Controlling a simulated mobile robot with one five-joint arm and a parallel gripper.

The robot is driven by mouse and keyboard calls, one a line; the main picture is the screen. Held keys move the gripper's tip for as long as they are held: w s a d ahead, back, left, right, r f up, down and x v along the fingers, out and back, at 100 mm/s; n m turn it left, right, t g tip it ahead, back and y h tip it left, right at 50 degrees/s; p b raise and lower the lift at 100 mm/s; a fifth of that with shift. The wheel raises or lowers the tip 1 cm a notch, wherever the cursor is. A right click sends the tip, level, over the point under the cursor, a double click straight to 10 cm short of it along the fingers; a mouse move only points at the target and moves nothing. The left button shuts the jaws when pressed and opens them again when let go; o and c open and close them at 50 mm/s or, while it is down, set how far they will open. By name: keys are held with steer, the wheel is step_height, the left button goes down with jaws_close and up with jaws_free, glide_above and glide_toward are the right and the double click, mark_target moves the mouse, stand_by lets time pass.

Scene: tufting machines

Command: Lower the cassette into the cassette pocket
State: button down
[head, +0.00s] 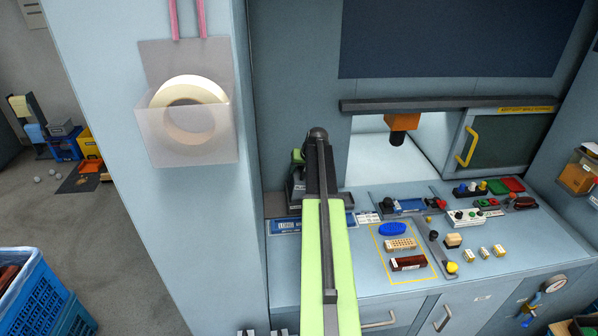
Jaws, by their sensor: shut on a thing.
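My arm reaches up from the bottom centre to a dark joint and hides the bench behind it. My gripper does not show; it seems to be behind the arm. I cannot make out the cassette. A dark fixture (296,194) with a small label stands on the bench just left of the arm, partly covered by it. A small green part shows above the fixture; I cannot tell what it belongs to. I cannot tell whether this fixture holds the cassette pocket.
A yellow-outlined area (376,241) right of the arm holds a blue oval (392,229), a beige block (400,244) and a dark red block (408,263). Small controls crowd the bench further right. A clear holder (197,140) with a cream roll hangs on the left panel.

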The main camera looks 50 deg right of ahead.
steer(key=shift+s+f, duration=0.1)
steer(key=shift+f, duration=0.25)
steer(key=c, duration=0.6)
jaws_free()
steer(key=shift+r, duration=0.1)
steer(key=shift+o, duration=0.2)
steer(key=shift+s+r+p, duration=0.2)
steer(key=shift+r+p, duration=0.15)
steer(key=shift+r, duration=0.15)
steer(key=p+v, duration=1.4)
steer(key=v, duration=0.2)
steer(key=shift+s+a, duration=0.1)
